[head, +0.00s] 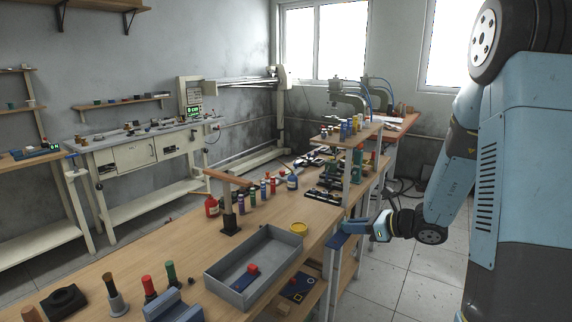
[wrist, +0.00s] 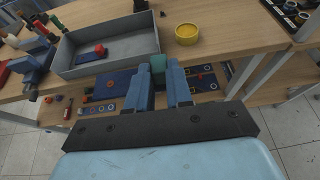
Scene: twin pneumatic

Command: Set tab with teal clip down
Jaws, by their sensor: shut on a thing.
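My gripper (wrist: 159,78) is shut on a teal piece, the teal clip (wrist: 158,67), which shows between the two blue fingers in the wrist view. The tab under the clip is mostly hidden by the fingers. In the head view my gripper (head: 345,232) is beside the bench's right edge, and the clip cannot be made out there. A grey tray (head: 226,285) stands on the bench; it also shows in the wrist view (wrist: 62,58). A blue tab with a red clip (wrist: 92,55) lies inside the tray.
A yellow round container (wrist: 187,34) stands on the bench right of the tray. Below the bench edge, a lower shelf (wrist: 65,98) carries dark blue panels (wrist: 204,80) with rings. Several bottles (head: 270,184) and a post (head: 229,212) stand farther along the bench.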

